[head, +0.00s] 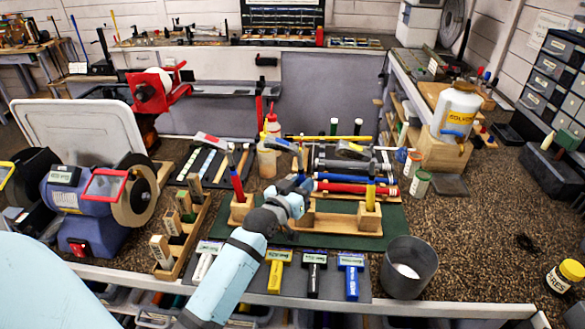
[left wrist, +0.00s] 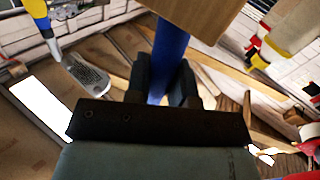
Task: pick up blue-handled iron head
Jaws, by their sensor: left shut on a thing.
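My left gripper (head: 300,186) reaches in from the bottom of the head view to the middle of the wooden stand (head: 335,222). In the left wrist view the blue handle (left wrist: 170,48) runs between the dark fingers (left wrist: 168,85), close to a wooden block (left wrist: 190,15). A red-and-blue handle (head: 237,185) stands at the stand's left, and a yellow-and-blue one (head: 370,193) at its right. My right gripper is not in view.
A bench grinder (head: 80,200) stands at the left. A grey cup (head: 408,268) is at the front right. Red and blue rods (head: 350,188) lie just behind the stand. A solvent bottle (head: 457,112) stands at the right. The bench at right front is mostly clear.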

